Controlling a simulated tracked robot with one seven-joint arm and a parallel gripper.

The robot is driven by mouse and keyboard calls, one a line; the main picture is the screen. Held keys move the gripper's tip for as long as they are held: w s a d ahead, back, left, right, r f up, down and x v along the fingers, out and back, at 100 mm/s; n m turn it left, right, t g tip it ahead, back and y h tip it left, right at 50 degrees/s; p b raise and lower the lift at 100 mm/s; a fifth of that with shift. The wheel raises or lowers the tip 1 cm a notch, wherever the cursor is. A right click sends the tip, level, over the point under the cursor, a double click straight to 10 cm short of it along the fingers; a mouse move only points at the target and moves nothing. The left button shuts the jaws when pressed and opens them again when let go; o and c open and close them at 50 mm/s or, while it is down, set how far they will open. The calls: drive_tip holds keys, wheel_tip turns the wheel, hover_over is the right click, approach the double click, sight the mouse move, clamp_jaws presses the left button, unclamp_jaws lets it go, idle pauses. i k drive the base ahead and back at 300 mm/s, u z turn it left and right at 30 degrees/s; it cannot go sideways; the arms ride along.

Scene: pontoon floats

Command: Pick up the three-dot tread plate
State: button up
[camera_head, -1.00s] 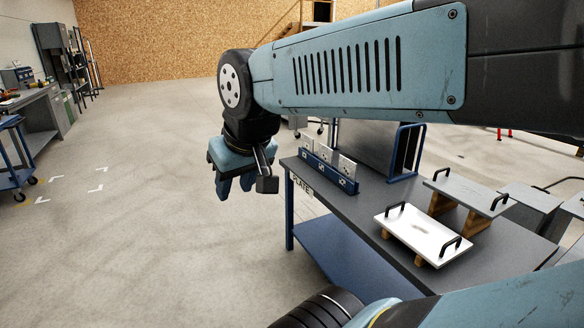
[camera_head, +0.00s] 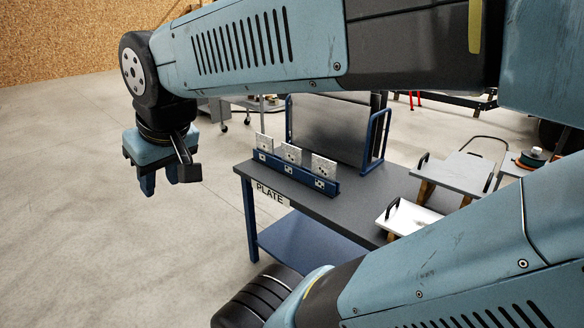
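Three small speckled plates stand upright in a blue rack on the dark table: a left plate (camera_head: 264,143), a middle plate (camera_head: 291,154) and a right plate (camera_head: 324,166). The plates and the white labels on the rack front (camera_head: 285,172) carry dark dots, too small to count surely, so I cannot tell which plate is the three-dot one. My gripper (camera_head: 160,184) points down over the floor, left of the table and apart from the rack. Its two fingers are spread with an empty gap between them.
The table (camera_head: 222,168) bears a "PLATE" sign. Behind the rack stands a dark panel in a blue frame (camera_head: 375,140). At right are a white handled plate (camera_head: 415,217) and a grey handled plate (camera_head: 455,172) on wooden blocks. My arm hides part of the table. Floor at left is clear.

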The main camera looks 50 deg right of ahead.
sight(326, 169)
drive_tip(key=z, duration=0.4)
drive_tip(key=i, duration=1)
drive_tip(key=z, duration=0.8)
drive_tip(key=i, duration=0.35)
drive_tip(key=z, duration=0.25)
drive_tip(key=k, duration=0.9)
drive_tip(key=z, duration=0.2)
drive_tip(key=i, duration=0.9)
drive_tip(key=u, duration=0.1)
